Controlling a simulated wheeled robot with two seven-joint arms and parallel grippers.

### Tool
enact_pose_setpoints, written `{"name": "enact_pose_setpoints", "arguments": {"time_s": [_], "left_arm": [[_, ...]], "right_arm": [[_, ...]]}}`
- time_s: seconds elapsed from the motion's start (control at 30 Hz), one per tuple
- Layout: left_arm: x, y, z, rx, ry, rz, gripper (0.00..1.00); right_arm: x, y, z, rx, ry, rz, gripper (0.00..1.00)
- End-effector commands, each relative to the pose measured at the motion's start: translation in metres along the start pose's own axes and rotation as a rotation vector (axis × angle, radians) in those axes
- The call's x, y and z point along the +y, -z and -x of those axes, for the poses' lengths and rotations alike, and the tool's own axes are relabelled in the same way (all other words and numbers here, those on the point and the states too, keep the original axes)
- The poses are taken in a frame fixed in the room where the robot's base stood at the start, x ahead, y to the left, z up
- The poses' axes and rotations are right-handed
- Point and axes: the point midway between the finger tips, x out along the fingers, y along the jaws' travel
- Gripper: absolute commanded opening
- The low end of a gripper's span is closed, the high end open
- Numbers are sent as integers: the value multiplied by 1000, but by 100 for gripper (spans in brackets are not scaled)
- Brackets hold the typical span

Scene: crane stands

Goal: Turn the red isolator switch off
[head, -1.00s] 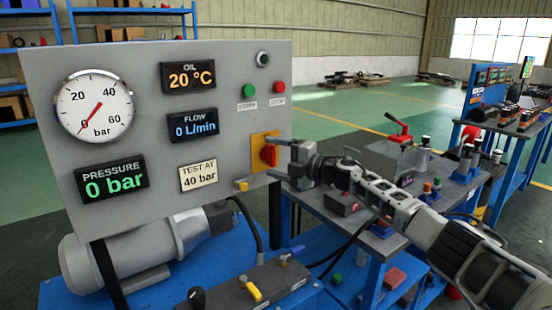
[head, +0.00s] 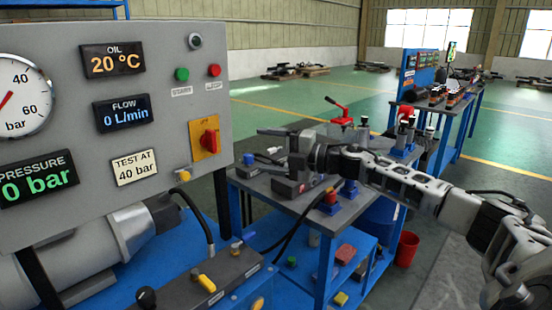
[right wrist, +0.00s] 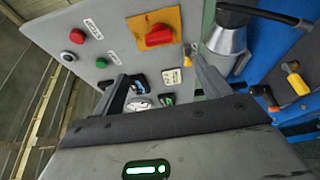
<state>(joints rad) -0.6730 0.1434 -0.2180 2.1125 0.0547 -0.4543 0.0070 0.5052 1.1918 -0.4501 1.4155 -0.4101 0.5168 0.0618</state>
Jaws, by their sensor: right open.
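The red isolator switch (head: 209,139) sits on a yellow plate (head: 196,148) at the right edge of the grey panel in the head view. Its red handle looks roughly upright there. In the right wrist view the red switch (right wrist: 158,36) shows on its yellow plate (right wrist: 132,24), beyond the fingers. My right gripper (head: 255,146) is open and empty, to the right of the switch and apart from it. Its two spread fingers also show in the right wrist view (right wrist: 160,68). My left gripper is not in view.
The grey panel (head: 150,190) carries a gauge, displays, a green button (head: 182,74) and a red button (head: 214,70). A yellow-tipped lever (head: 206,283) stands below it. A blue bench (head: 322,262) with a red-handled device stands behind my right arm.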

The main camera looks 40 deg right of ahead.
Motion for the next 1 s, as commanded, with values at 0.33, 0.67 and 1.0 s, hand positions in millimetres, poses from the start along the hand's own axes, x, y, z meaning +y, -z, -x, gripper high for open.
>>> {"name": "enact_pose_setpoints", "arguments": {"time_s": [0.33,0.67,1.0], "left_arm": [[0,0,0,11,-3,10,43],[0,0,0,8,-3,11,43],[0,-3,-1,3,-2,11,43]], "right_arm": [[1,0,18,1,0,2,76],[1,0,17,1,0,1,76],[-42,29,1,8,-4,-120,76]]}}
